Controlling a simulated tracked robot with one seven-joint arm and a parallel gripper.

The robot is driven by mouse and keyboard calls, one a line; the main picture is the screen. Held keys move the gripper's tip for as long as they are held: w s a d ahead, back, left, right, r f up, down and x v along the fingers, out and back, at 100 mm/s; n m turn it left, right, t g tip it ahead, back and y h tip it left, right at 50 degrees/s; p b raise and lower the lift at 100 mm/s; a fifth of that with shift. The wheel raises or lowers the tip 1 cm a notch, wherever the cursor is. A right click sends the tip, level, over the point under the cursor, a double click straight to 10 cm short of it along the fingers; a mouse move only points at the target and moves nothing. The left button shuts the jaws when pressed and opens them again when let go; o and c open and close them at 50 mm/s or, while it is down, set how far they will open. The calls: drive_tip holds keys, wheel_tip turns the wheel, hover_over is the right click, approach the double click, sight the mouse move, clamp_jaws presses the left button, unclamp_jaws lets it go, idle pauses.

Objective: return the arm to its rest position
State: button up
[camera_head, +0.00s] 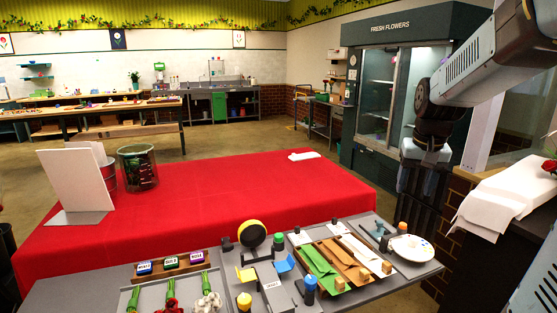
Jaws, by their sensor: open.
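My arm (490,70) reaches in from the upper right and bends downward at its dark joint. My gripper (419,190) hangs at the end of it, dark and pointing down, in front of the flower fridge. It is open and no object shows between its fingers. It is above and behind the right end of the grey work surface (415,268), apart from the things on it.
A red-covered table (240,195) holds a white board (72,180) and a green glass container (138,168). The near grey surface carries flowers (170,300), coloured strips (320,265), a white plate (411,248) and small bottles. A fridge (375,100) stands behind. White paper (510,195) lies at right.

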drive_tip(key=s+a+r+n+t, duration=0.1)
drive_tip(key=s+a, duration=0.3)
drive_tip(key=s, duration=0.4)
drive_tip(key=s+a+r+n+t, duration=0.1)
drive_tip(key=s+a+n+t, duration=0.1)
drive_tip(key=s+a, duration=0.3)
drive_tip(key=shift+s+r, duration=0.15)
drive_tip(key=shift+s, duration=1.8)
